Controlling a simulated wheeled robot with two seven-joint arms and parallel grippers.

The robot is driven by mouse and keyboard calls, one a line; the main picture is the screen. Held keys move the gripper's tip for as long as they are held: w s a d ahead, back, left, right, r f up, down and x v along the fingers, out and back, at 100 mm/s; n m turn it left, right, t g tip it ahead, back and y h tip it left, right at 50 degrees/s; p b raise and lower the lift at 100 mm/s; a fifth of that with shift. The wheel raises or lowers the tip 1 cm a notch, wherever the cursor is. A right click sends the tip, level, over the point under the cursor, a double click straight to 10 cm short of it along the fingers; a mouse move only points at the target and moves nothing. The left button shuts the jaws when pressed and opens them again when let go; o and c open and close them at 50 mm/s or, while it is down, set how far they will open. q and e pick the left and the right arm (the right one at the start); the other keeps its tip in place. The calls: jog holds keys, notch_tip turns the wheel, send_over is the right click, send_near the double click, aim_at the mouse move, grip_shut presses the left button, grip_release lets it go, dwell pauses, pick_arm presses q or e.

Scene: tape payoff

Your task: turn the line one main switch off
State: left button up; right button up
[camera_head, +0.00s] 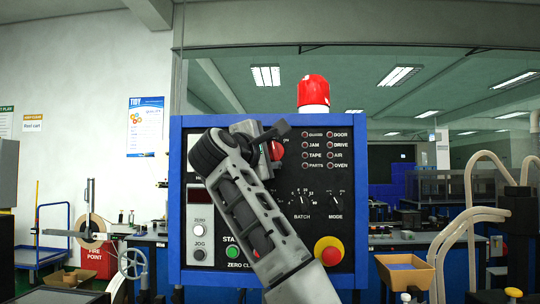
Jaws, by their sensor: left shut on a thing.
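A blue-framed control panel (175,230) with a black face stands in front of me. A red rotary switch (277,151), which looks like the main switch, sits in its upper middle, partly hidden behind my left gripper (268,137). My left gripper is at the switch and shut on it. The arm rises from the bottom and covers the panel's middle, so the switch's label and exact handle angle are hidden. My right gripper is not in view.
Indicator lamps (330,145), BATCH (303,200) and MODE (336,200) knobs, a red emergency button (328,251) and a green START button (232,252) are close by. A red beacon (313,92) tops the panel. A cardboard box (405,273) stands right.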

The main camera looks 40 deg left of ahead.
pick_arm(q)
jog(key=shift+f+n+t+y, duration=0.2)
jog(key=shift+n+t+y, duration=0.1)
jog(key=shift+n, duration=0.7)
jog(key=n+y, duration=0.1)
jog(key=n, duration=0.3)
jog(key=shift+w+f+n+t+y, duration=0.1)
jog(key=shift+f+n+t+y, duration=0.05)
jog(key=shift+n+t+y, duration=0.2)
jog(key=shift+n+y, duration=0.25)
jog(key=shift+n, duration=0.2)
jog(key=o, duration=1)
jog(key=shift+d, duration=0.1)
